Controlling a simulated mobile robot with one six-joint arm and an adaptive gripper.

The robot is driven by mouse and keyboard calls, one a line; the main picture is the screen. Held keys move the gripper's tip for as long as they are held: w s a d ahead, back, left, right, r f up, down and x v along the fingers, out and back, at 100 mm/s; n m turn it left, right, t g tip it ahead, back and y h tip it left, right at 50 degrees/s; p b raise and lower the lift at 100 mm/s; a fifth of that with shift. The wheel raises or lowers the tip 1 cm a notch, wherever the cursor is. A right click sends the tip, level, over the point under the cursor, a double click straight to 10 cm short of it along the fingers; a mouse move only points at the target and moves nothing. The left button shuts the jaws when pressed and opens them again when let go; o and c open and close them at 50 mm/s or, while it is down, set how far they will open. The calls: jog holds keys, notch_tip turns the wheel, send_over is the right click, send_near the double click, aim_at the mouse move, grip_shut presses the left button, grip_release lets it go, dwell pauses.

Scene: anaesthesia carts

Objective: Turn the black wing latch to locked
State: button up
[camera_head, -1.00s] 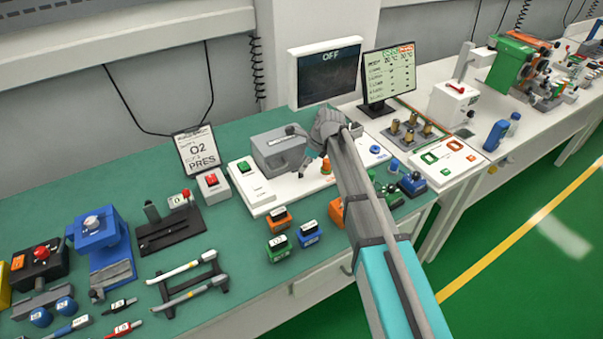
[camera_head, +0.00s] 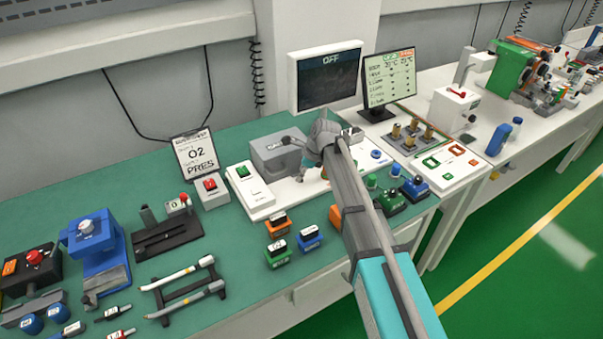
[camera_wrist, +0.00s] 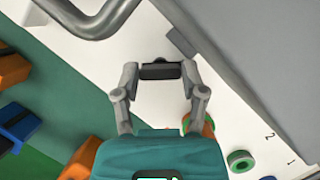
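In the wrist view my gripper (camera_wrist: 160,72) has its two grey fingers apart over a white panel (camera_wrist: 225,105). A short black bar (camera_wrist: 160,70), which looks like the wing latch, spans the room between the fingertips. I see no clear gap at its ends, but cannot tell whether the fingers press on it. I cannot tell which way the latch is set. In the head view my arm reaches across the bench to the white panel (camera_head: 287,192) beside a grey box (camera_head: 275,155). My fingertips and the latch are hidden there behind the arm.
A bent grey bar (camera_wrist: 95,18) and the large grey body (camera_wrist: 270,60) lie close to the gripper. A green ring (camera_wrist: 240,161) and orange blocks (camera_wrist: 82,160) are nearby. A monitor (camera_head: 325,78) and a second screen (camera_head: 389,77) stand behind the arm.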

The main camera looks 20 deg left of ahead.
jog(key=c, duration=0.5)
jog(key=shift+w+n, duration=0.1)
jog(key=shift+n, duration=0.4)
jog(key=n+g, duration=0.1)
jog(key=n, duration=0.2)
jog(key=shift+a+n+g+h, duration=0.1)
jog(key=shift+n+g+h, duration=0.2)
jog(key=shift+g, duration=0.1)
jog(key=n+g+h, duration=0.1)
jog(key=n, duration=0.3)
jog(key=o, duration=0.9)
